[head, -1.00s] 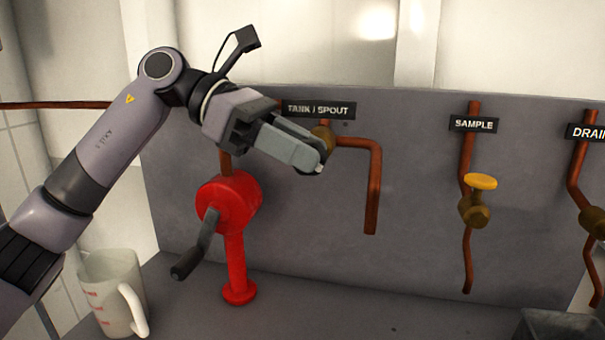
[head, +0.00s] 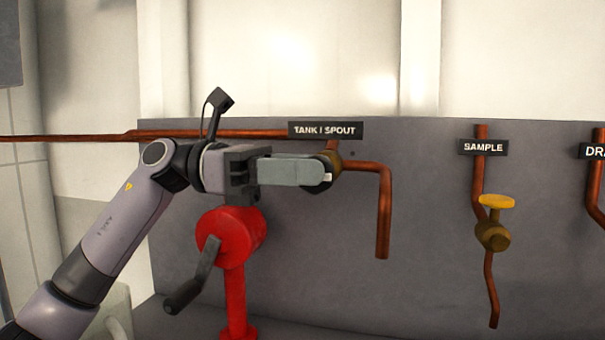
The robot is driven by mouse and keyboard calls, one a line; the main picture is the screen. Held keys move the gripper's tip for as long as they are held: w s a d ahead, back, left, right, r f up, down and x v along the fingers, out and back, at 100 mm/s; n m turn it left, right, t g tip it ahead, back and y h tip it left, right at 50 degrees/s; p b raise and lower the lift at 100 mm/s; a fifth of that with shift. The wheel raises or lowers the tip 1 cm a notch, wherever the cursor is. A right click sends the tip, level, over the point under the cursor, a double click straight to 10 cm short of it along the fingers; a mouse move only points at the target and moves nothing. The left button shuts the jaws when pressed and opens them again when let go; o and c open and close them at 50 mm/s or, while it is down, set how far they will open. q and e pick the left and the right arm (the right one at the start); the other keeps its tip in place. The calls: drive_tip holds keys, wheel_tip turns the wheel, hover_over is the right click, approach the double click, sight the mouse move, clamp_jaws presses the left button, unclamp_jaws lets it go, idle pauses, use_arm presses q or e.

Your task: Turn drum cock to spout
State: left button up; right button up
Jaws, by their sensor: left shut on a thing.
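The brass drum cock (head: 335,160) sits on the copper pipe under the black "TANK / SPOUT" label (head: 325,130). The spout pipe (head: 383,215) runs right from it and bends down. My left gripper (head: 324,178) reaches in level from the left, right in front of the cock. It is shut on the cock's handle, which its fingers hide. How the handle points cannot be seen directly. My right gripper is not in view.
A red hand pump (head: 232,238) with a dark crank stands below my left gripper. The sample cock with a yellow handle (head: 496,202) is to the right. A pale jug (head: 115,312) is mostly hidden behind my left arm. The grey panel (head: 430,260) has bare space between the pipes.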

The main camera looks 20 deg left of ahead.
use_arm(q)
drive_tip(key=o, duration=1)
drive_tip(key=shift+c, duration=0.2)
drive_tip(key=a, duration=0.7)
drive_tip(key=shift+a, duration=0.1)
